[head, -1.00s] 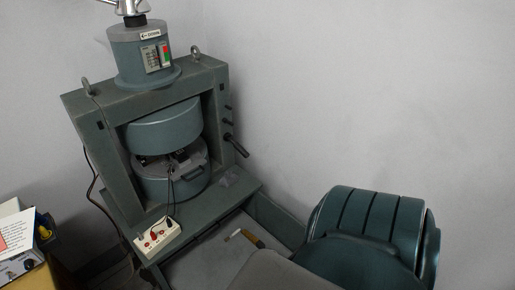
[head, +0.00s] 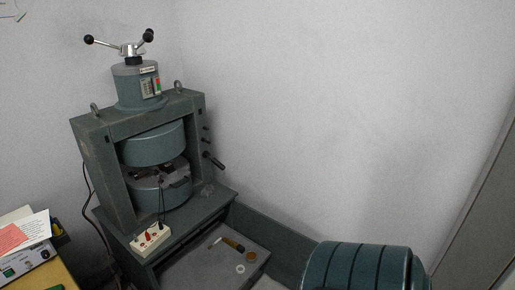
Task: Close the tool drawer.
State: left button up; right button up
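The tool drawer (head: 196,270) is pulled open below the press-like magnet machine (head: 112,180), at the bottom of the head view. Its grey floor shows, and its front end is cut off by the lower edge. A tool with a yellowish handle (head: 233,245), a brown round piece (head: 251,257) and a pale ring (head: 240,269) lie in it. Neither of my grippers is in view, so their state and distance from the drawer do not show.
A ribbed teal drum-shaped thing (head: 355,268) stands right of the drawer. A white box with leads (head: 151,239) sits on the machine's base. A bench with an instrument and papers (head: 25,232) is at far left. A grey upright panel (head: 487,215) is at right.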

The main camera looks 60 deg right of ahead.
aim_at(195, 266)
jog(key=z, duration=1.7)
jog(key=k+l+u, duration=0.15)
jog(key=i+j, duration=0.05)
